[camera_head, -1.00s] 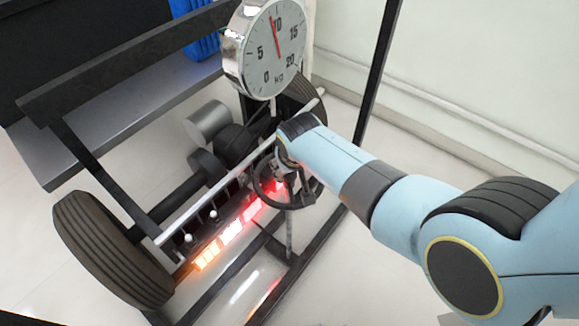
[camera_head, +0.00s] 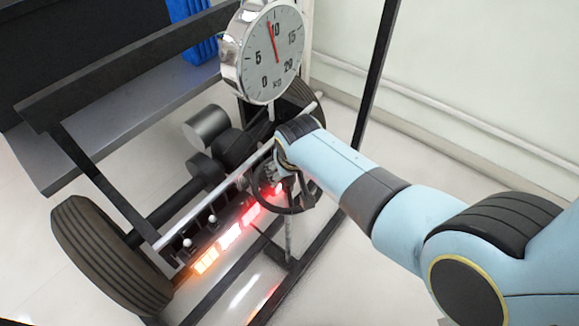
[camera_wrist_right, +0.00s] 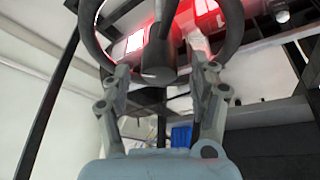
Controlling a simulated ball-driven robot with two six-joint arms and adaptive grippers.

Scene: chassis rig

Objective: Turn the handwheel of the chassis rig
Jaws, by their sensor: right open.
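The handwheel (camera_head: 288,210) is a dark ring at the near end of the rig, partly hidden by my right wrist. In the right wrist view its rim (camera_wrist_right: 233,28) curves across the top, with a dark round hub (camera_wrist_right: 158,62) in the middle. My right gripper (camera_wrist_right: 162,78) is open, its two fingers spread on either side of the hub, the tips close to the lower rim. I cannot tell whether they touch it. In the head view the right gripper (camera_head: 272,172) is small and partly covered by the wrist. My left gripper is not in view.
A round dial scale (camera_head: 270,55) stands above the wheel, its red needle near 10. Glowing red and orange lamps (camera_head: 230,236) lie left of the wheel. A tire (camera_head: 108,258) is at the lower left. A black post (camera_head: 372,85) rises behind my right arm.

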